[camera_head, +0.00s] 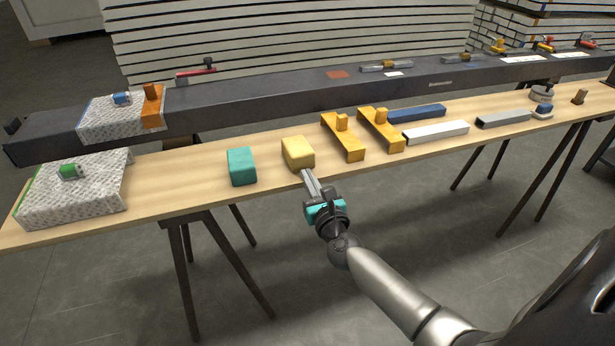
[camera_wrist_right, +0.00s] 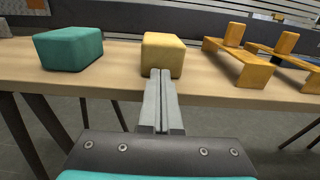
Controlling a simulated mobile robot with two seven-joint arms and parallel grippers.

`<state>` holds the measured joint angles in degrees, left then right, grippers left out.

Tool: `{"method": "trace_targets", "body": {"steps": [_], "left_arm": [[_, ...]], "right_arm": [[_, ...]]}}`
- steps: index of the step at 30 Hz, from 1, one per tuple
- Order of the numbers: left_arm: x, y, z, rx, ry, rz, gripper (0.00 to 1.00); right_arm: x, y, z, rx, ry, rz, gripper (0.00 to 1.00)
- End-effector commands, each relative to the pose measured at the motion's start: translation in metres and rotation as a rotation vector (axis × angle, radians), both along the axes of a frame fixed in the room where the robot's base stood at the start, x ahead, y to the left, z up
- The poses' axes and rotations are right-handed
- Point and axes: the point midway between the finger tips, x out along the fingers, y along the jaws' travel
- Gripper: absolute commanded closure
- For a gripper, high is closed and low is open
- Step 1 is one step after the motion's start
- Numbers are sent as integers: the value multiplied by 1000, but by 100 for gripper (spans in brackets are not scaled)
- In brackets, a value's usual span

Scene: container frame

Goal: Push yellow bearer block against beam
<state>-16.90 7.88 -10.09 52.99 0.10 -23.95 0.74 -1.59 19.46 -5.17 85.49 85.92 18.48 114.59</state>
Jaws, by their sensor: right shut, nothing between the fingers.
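The yellow bearer block (camera_head: 298,152) stands on the wooden bench, near its front edge, with a strip of bare wood between it and the beam. The dark beam (camera_head: 290,97) runs lengthwise behind the bench. My right gripper (camera_head: 308,177) is shut and empty, its fingertips at the block's front face. In the right wrist view the yellow block (camera_wrist_right: 162,54) is straight ahead of the closed fingers (camera_wrist_right: 161,75); I cannot tell whether they touch it. My left gripper is not in view.
A teal block (camera_head: 242,166) stands left of the yellow one. Orange brackets (camera_head: 343,137) stand to the right, with blue, white and grey bars beyond. A grey speckled slab (camera_head: 75,195) lies at the bench's left end. The wooden bench (camera_head: 200,191) has bare wood around the yellow block.

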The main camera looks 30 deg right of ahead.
Motion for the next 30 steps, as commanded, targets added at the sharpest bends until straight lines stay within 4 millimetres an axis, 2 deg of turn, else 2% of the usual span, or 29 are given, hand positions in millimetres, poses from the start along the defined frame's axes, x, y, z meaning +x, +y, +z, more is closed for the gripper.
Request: {"method": "trace_targets", "body": {"steps": [5,19,30], "left_arm": [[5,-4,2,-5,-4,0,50],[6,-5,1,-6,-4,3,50],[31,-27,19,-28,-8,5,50]], "right_arm": [[9,-2,0,-1,-1,0,100],[14,-3,-1,0,0,0,100],[52,-13,-2,2,-1,-2,100]]}}
